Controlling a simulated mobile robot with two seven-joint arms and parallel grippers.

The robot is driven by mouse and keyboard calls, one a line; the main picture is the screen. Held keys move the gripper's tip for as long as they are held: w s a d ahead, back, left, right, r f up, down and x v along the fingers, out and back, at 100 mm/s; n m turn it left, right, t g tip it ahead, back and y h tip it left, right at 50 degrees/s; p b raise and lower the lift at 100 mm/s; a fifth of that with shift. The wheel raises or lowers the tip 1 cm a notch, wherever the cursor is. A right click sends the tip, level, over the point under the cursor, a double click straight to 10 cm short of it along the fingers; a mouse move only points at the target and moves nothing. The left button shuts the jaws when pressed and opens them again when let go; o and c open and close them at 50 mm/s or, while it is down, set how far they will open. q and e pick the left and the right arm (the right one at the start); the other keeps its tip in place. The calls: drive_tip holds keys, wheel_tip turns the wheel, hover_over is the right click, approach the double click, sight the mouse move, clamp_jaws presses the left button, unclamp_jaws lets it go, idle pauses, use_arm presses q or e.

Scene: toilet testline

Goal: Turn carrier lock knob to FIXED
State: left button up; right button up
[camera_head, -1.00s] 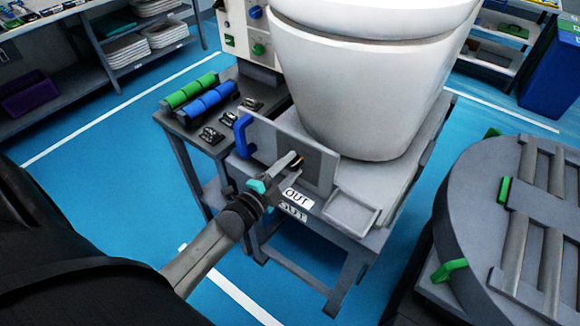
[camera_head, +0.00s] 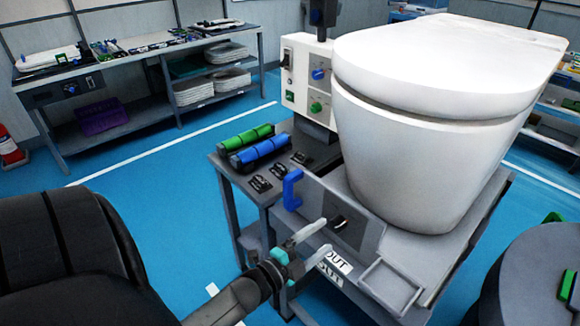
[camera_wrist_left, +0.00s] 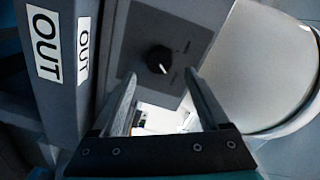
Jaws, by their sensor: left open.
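The carrier lock knob (camera_head: 339,222) is a small black dial on a grey upright plate (camera_head: 312,208) at the front of the carrier stand. In the left wrist view the knob (camera_wrist_left: 159,59) shows a white pointer line, and the marks beside it are too small to read. My left gripper (camera_head: 322,237) is open and empty, in front of the plate and apart from the knob. In the left wrist view its two fingers (camera_wrist_left: 160,90) stand spread below and to either side of the knob. My right gripper is not in view.
A white toilet (camera_head: 420,130) stands on the carrier behind the plate. A blue handle (camera_head: 291,190) rises at the plate's left end. An empty grey tray (camera_head: 390,287) and an OUT label (camera_head: 337,262) are at the front. A round grey fixture (camera_head: 545,275) is at right.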

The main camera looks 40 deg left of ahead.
use_arm(q)
drive_tip(key=s, duration=1)
drive_tip(key=shift+a+r, duration=0.25)
drive_tip(key=shift+a, duration=0.2)
drive_tip(key=shift+s, duration=0.1)
